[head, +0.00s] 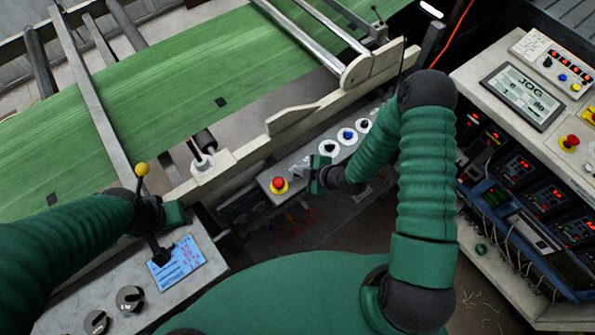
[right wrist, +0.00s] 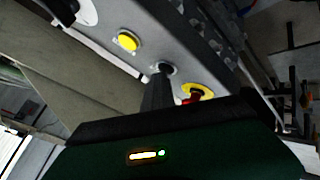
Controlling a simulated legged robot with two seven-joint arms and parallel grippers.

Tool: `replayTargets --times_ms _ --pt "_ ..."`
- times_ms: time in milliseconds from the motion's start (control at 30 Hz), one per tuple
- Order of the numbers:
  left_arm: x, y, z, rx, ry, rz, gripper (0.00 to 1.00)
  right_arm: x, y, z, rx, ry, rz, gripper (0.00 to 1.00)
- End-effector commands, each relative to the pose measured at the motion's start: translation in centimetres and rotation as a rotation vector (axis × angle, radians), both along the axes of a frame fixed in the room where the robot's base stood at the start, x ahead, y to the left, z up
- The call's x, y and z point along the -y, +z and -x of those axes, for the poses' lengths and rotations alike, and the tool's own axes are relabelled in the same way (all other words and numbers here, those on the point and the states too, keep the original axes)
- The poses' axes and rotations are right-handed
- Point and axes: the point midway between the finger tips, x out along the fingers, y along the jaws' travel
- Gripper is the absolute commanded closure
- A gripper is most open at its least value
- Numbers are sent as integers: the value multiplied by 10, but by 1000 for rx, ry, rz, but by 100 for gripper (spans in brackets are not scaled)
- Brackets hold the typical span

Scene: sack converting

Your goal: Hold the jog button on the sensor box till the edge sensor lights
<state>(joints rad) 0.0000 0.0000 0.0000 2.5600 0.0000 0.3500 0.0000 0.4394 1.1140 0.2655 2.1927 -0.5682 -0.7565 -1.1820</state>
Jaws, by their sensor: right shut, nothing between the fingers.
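The sensor box (head: 309,159) is a long grey panel below the machine's rail, with a row of buttons and a red stop knob in a yellow collar (head: 279,185). My right gripper (head: 312,176) is at the box beside that knob. In the right wrist view its shut, empty fingers (right wrist: 161,86) reach a round dark button (right wrist: 166,68), between a yellow button (right wrist: 128,41) and the stop knob. I cannot tell whether the button is pressed. My left gripper (head: 172,215) is beside a black lever with a yellow ball (head: 141,169); its fingers are unclear. I cannot identify a lit edge sensor.
A green web (head: 200,70) runs across the machine behind the rail. A console at right has a screen reading JOG (head: 523,90) and its own red stop knob (head: 571,141). A panel at lower left carries a blue card (head: 178,263) and two dark knobs.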

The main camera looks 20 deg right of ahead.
Motion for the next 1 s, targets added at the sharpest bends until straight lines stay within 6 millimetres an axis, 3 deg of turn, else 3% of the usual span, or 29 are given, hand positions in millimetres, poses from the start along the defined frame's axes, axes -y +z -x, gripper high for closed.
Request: replayTargets --times_ms 267,633,1000 --pt "0 13 0 0 0 0 53 0 16 0 0 1 1 100" --pt "0 14 0 0 0 0 53 0 19 0 0 0 0 100" --pt "0 43 0 0 0 0 53 0 55 0 0 1 1 100"
